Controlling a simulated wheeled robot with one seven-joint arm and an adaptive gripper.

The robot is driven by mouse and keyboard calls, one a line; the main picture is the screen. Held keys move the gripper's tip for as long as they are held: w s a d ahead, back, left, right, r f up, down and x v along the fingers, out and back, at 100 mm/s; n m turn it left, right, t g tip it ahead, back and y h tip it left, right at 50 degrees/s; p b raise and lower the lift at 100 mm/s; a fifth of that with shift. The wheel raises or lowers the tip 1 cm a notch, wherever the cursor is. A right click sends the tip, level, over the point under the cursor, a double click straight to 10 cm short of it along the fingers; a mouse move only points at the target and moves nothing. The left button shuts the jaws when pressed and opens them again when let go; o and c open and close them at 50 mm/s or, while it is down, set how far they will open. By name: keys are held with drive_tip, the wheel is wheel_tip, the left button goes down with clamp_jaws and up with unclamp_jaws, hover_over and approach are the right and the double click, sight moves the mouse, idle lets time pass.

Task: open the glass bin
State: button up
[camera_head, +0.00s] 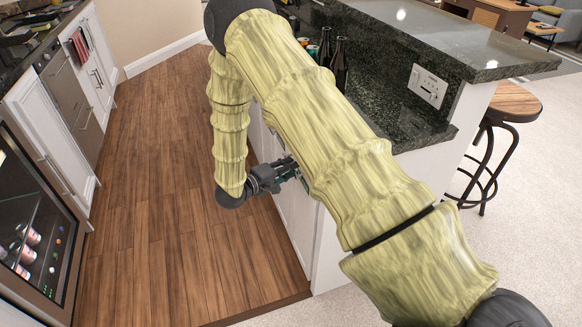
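My gripper (287,172) is small in view, at the end of my yellow arm, close to the white front of the bar cabinet (300,215). My arm covers most of that cabinet front. I cannot tell whether the fingers are open or shut, or whether they touch the cabinet. No glass bin can be made out for certain; any bin front or handle beside the gripper is hidden or too small to see.
Dark bottles (339,66) stand on the dark stone bar counter (405,110). A wooden stool (512,102) is at the right. A glass-door drinks fridge (40,230) and white cabinets (45,135) line the left. The wood floor (155,200) between is clear.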

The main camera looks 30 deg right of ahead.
drive_tip(key=shift+w+d+f, duration=0.1)
drive_tip(key=shift+d, duration=0.6)
clamp_jaws()
drive_tip(key=shift+a, duration=0.1)
